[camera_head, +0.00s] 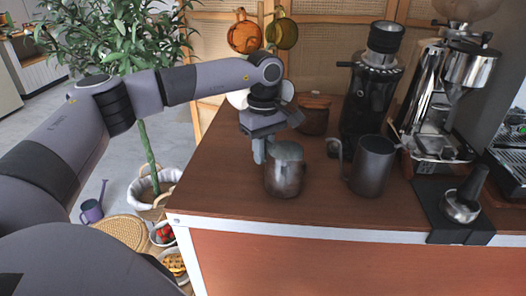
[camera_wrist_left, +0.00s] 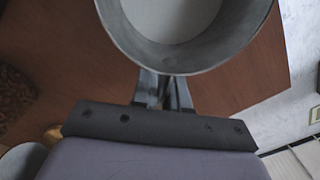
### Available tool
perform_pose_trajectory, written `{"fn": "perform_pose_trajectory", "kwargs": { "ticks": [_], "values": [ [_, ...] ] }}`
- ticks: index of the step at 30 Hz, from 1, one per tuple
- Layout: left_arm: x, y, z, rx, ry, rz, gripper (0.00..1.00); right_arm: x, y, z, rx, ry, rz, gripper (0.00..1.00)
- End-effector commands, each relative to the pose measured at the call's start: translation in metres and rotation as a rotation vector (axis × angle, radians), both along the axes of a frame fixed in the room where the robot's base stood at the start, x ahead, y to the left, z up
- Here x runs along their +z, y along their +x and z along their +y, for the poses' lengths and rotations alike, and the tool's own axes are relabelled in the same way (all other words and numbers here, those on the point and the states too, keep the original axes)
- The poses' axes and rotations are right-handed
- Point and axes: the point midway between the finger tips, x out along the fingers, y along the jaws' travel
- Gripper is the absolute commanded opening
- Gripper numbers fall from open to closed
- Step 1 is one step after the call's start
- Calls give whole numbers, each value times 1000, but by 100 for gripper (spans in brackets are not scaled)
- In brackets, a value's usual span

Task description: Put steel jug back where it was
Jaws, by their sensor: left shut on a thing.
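The steel jug (camera_head: 285,170) is upright at the left part of the wooden cart top, close to its front edge. My left gripper (camera_head: 262,148) is on its left side, shut on its handle. In the left wrist view the jug's round rim (camera_wrist_left: 185,68) and pale inside fill the top, with the closed fingers (camera_wrist_left: 163,92) below. I cannot tell whether the jug's base touches the cart top. A second, darker grey metal jug (camera_head: 373,168) stands to its right, handle toward the left. My right gripper is not in view.
A black grinder (camera_head: 375,90) and a lidded brown jar (camera_head: 313,115) stand behind. A chrome machine (camera_head: 440,100) is at the right. The front middle of the cart top (camera_head: 330,205) is clear.

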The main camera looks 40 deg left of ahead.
Motion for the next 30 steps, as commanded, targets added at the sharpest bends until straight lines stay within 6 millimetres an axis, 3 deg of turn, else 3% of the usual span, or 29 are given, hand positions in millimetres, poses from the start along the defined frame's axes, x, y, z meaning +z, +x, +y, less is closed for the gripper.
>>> {"fn": "perform_pose_trajectory", "kwargs": {
  "ticks": [12, 13, 15, 24, 30],
  "values": [
    [-7, 0, 0, 0, -1, -1, 0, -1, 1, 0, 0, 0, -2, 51],
    [-6, 0, 0, 0, 0, 0, 24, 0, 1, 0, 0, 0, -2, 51],
    [-6, 0, 0, 0, 0, 0, 39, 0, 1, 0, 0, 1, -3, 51],
    [-4, 0, 0, 0, 0, -1, 39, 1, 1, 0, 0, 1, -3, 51],
    [20, 2, -1, 0, -2, -5, 39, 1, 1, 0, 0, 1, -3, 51]
  ]
}}
